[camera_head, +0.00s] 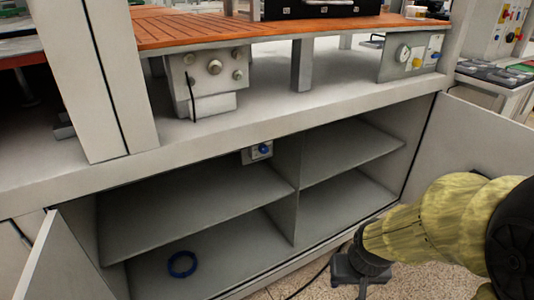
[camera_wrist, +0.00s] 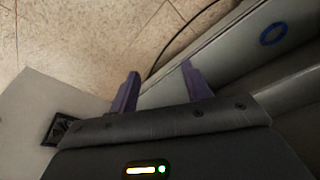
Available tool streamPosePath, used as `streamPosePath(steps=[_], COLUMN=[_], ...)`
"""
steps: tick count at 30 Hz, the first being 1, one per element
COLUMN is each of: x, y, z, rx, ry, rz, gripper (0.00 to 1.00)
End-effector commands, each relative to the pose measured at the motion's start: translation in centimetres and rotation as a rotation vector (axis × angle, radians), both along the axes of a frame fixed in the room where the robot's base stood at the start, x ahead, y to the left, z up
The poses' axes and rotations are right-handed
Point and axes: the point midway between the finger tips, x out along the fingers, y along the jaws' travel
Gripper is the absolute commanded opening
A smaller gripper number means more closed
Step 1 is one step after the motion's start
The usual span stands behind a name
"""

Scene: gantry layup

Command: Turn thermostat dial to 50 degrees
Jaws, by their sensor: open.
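A small pale plate with a round blue dial (camera_head: 262,149) sits at the top front edge of the open cabinet, near its middle divider. It looks like the thermostat dial, but its markings are too small to read. My gripper (camera_head: 360,286) is low in front of the cabinet's right side, well apart from the dial and below it. In the wrist view my gripper (camera_wrist: 160,88) has its two purple fingers spread with nothing between them. The dial does not show in the wrist view.
The open cabinet (camera_head: 295,205) has several shelf compartments; a blue ring (camera_head: 182,264) lies in the lower left one, and shows in the wrist view (camera_wrist: 273,33). Open doors stand at left (camera_head: 62,262) and right (camera_head: 480,135). A control box with a gauge (camera_head: 411,57) is above.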

Motion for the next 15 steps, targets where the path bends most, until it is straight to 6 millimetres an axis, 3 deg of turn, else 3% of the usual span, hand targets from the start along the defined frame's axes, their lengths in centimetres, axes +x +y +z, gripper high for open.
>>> streamPosePath(steps=[5,15], x=[2.7,13.3], y=[-0.1,-1.2], z=[-0.2,-0.9], rx=[-0.034,-0.348], ry=[-0.065,-0.365], rz=[0.099,0.564], gripper=[0.48,0.48])
